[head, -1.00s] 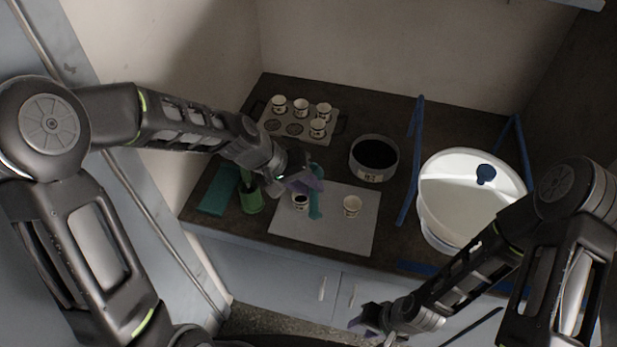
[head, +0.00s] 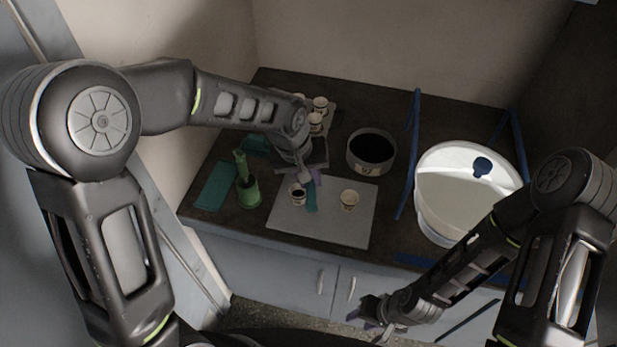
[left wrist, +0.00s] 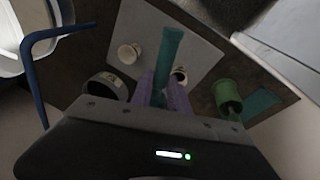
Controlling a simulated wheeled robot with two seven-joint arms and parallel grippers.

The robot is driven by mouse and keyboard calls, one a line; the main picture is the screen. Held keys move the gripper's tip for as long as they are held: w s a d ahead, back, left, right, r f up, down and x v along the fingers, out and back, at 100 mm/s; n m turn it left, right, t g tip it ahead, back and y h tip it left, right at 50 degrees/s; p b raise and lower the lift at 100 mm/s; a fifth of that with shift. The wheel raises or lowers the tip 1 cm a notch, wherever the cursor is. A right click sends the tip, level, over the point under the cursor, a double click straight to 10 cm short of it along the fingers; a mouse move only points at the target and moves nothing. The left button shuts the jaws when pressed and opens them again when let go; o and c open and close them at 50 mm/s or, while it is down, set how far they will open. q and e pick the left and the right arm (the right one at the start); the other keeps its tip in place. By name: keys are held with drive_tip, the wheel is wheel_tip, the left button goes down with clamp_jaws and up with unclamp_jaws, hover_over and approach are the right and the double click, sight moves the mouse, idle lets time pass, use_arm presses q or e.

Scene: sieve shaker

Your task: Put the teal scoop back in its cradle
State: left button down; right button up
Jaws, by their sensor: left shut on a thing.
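The teal scoop (head: 311,197) is in my left gripper (head: 311,177), over the white mat (head: 345,225). In the left wrist view the scoop's teal length (left wrist: 168,52) sticks out from between my purple fingers (left wrist: 163,94), which are shut on it. Whether it touches the mat is unclear. I cannot clearly make out the cradle; a dark teal shape (head: 257,145) lies behind the green holder, partly hidden by my left arm. My right gripper (head: 370,312) hangs empty in front of the counter, its finger gap unclear.
A dark-filled cup (head: 297,194) stands close beside the scoop; another cup (head: 350,200) is to its right. Left are a green holder (head: 249,197) and a flat teal piece (head: 215,187). A dark round pan (head: 371,152) and white bucket (head: 462,175) stand right.

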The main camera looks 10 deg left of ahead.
use_arm(q)
drive_tip(key=shift+d+r+y, duration=0.2)
drive_tip(key=shift+y, duration=1)
drive_tip(key=shift+a, duration=0.1)
drive_tip(key=shift+w+m, duration=0.1)
drive_tip(key=shift+m, duration=0.2)
